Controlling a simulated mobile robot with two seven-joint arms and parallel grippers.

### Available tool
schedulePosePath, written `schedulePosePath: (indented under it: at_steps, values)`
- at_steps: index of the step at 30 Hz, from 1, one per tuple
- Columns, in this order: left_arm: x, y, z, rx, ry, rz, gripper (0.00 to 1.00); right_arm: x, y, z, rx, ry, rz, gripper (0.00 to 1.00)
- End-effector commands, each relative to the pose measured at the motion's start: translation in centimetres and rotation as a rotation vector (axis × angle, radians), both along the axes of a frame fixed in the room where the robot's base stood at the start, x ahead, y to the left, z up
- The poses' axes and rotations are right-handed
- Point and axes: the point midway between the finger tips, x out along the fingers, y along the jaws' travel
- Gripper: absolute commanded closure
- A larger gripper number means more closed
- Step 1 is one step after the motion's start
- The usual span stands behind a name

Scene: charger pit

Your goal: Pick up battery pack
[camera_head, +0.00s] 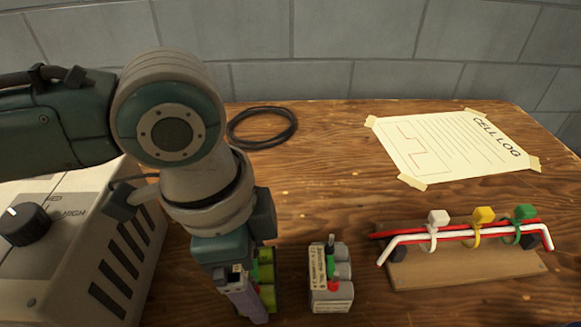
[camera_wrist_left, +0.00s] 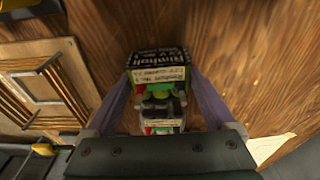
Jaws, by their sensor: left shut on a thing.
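A battery pack with green cells (camera_head: 267,278) is on the wooden table, partly hidden behind my left gripper (camera_head: 246,303). In the left wrist view the pack (camera_wrist_left: 157,68) shows a dark and cream printed label, with green and red parts below it. The fingers of my left gripper (camera_wrist_left: 160,92) stand on both sides of it, shut on it. I cannot tell whether it is clear of the table. A second pack with grey cells (camera_head: 331,281) stands upright just to the right, apart from the gripper. My right gripper is not in view.
A beige charger box (camera_head: 75,250) with a black knob stands close on the left. A black cable loop (camera_head: 262,128) lies behind. A board with red and white wires and ties (camera_head: 465,270) is at right. A taped paper log (camera_head: 450,146) lies behind it.

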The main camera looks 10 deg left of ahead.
Motion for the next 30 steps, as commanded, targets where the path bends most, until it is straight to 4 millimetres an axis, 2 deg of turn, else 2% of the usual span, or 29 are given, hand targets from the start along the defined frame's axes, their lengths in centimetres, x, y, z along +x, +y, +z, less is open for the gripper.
schedulePosePath:
  at_steps: [1,7,14,19,23,26,30]
  values:
    - [0.0,0.0,0.0,0.0,0.0,0.0,0.78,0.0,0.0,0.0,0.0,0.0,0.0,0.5]
    - [0.1,0.0,0.1,-0.002,-0.002,0.0,0.98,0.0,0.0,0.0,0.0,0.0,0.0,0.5]
    - [0.1,0.0,0.2,-0.002,-0.002,0.0,0.98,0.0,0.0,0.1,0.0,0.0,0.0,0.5]
    - [0.1,-0.1,1.3,-0.002,-0.003,0.0,0.98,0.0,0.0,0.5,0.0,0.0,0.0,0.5]
    - [0.1,-0.1,3.4,-0.004,-0.005,-0.001,0.98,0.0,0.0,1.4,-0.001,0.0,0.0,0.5]
    - [0.2,0.0,6.0,-0.003,-0.006,0.0,0.98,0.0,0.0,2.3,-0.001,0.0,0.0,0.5]
    - [0.2,-0.1,10.3,-0.004,-0.007,-0.001,0.98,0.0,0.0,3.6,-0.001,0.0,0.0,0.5]
